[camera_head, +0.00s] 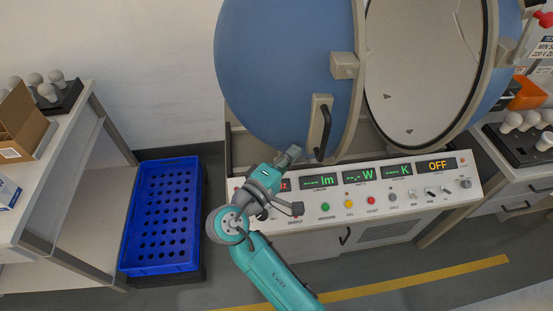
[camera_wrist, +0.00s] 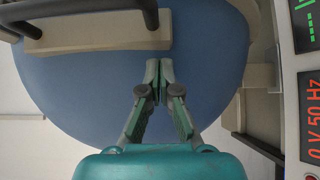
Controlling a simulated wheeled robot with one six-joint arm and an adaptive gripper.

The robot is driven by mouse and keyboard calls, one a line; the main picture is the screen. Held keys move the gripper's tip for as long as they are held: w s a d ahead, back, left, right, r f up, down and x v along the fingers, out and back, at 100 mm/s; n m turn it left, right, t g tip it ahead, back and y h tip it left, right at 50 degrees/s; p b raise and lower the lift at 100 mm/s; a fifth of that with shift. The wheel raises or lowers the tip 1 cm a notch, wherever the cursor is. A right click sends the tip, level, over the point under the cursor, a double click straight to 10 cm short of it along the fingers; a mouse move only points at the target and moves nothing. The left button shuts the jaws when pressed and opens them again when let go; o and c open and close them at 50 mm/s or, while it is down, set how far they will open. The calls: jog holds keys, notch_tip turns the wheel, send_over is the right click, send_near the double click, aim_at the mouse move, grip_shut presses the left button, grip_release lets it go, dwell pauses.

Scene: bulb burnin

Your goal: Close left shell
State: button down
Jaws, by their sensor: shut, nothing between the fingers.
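The left shell (camera_head: 270,70) is a large blue half-sphere with a beige rim, and it stands swung open from the round opening. A dark bar handle on a beige plate (camera_head: 319,128) is fixed near its lower right edge. My gripper (camera_head: 293,152) is shut and empty, just in front of the shell's lower part, left of and below the handle. In the wrist view the shut fingertips (camera_wrist: 159,64) point at the blue shell surface (camera_wrist: 205,60), with the handle plate (camera_wrist: 90,38) to the upper left. I cannot tell whether the fingertips touch the shell.
The control panel (camera_head: 372,207) with displays and buttons lies under the shell, close to my wrist. The right shell (camera_head: 425,70) shows its pale inside. A blue crate (camera_head: 163,215) is on the left floor. Benches with bulbs stand at both sides.

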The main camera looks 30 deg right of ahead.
jog(key=shift+s+d, duration=0.2)
jog(key=shift+d, duration=0.4)
jog(key=s+d, duration=0.2)
jog(key=d, duration=0.5)
jog(key=s+d, duration=0.2)
jog(key=d, duration=0.5)
jog(key=shift+s, duration=0.35)
